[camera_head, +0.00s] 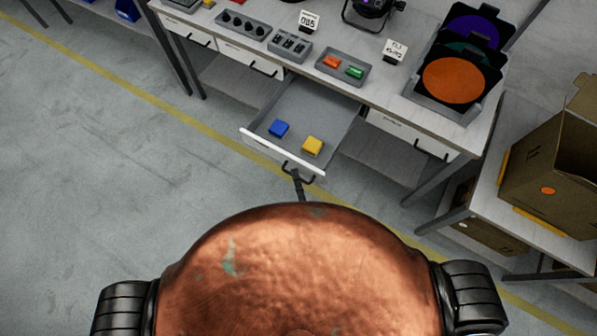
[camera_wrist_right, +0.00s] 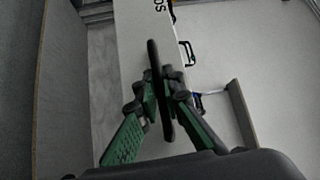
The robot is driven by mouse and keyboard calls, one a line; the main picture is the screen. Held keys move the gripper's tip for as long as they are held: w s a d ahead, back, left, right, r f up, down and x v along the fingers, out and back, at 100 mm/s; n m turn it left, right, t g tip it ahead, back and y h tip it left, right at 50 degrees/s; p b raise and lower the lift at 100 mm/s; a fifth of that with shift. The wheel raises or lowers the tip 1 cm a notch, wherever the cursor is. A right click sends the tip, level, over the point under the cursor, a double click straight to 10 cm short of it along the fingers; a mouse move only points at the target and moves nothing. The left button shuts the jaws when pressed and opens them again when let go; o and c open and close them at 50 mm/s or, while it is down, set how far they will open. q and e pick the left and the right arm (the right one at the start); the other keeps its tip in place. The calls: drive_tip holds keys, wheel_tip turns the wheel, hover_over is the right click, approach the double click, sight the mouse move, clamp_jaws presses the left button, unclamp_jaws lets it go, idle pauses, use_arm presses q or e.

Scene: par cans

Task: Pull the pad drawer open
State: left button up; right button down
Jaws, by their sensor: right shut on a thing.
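The pad drawer (camera_head: 258,147) stands pulled out from under the bench, its white front facing me. A blue pad (camera_head: 278,128) and a yellow pad (camera_head: 312,145) lie inside it. My right gripper (camera_head: 297,176) is at the drawer's dark handle (camera_head: 285,166), mostly hidden behind my own body. In the right wrist view my right gripper (camera_wrist_right: 161,96) has its fingers on both sides of the handle (camera_wrist_right: 155,60) and is shut on it. The white drawer front (camera_wrist_right: 147,28) with part of its lettering shows behind. My left gripper is not in view.
The bench (camera_head: 408,100) holds a tray (camera_head: 326,73) with red and green pieces and a rack with coloured discs (camera_head: 455,80). Other closed drawers (camera_head: 250,59) flank the open one. A cardboard box (camera_head: 545,165) stands at the right. The floor at left is clear.

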drive_tip(key=c, duration=2.1)
unclamp_jaws()
